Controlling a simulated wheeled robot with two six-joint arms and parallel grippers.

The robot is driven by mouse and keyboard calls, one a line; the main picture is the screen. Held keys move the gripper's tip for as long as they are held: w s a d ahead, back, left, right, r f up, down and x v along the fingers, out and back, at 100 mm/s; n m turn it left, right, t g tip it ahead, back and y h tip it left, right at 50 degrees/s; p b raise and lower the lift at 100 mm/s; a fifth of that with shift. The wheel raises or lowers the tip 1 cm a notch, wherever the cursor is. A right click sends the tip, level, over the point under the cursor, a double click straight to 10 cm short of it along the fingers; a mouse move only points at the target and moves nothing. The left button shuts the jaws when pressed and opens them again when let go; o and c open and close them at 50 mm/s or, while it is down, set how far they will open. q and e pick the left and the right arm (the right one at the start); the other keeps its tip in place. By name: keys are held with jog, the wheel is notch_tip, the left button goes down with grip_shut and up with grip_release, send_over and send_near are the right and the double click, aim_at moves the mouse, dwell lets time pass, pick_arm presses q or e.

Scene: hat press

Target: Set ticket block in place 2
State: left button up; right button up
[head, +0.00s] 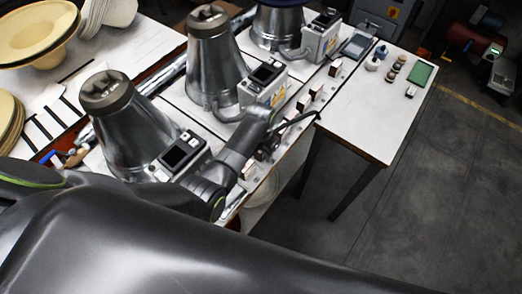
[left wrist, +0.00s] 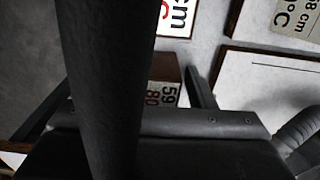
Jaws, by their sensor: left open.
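Small brown ticket blocks with white faces stand in a row along the front ledge of the presses; one upright block (head: 316,90) is near the middle press. My left gripper (head: 292,125) is over this ledge, in front of the middle press. In the left wrist view a brown block (left wrist: 165,67) with a white label reading "59" and "80" lies close beside the right finger (left wrist: 200,88). The fingers are apart and I see no grip on it. A dark bar covers much of the space between the fingers. I cannot tell which spot is place 2.
Three metal cone presses, left (head: 127,125), middle (head: 214,62) and far (head: 277,27), have grey control boxes. A white side table (head: 372,122) holds small jars and a green tray (head: 422,73). Hat forms (head: 35,30) lie at left.

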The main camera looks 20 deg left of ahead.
pick_arm(q)
jog(key=shift+r, duration=0.1)
notch_tip(320, 180, up, 12)
jog(key=shift+r, duration=0.1)
dwell(0.4)
dwell(0.5)
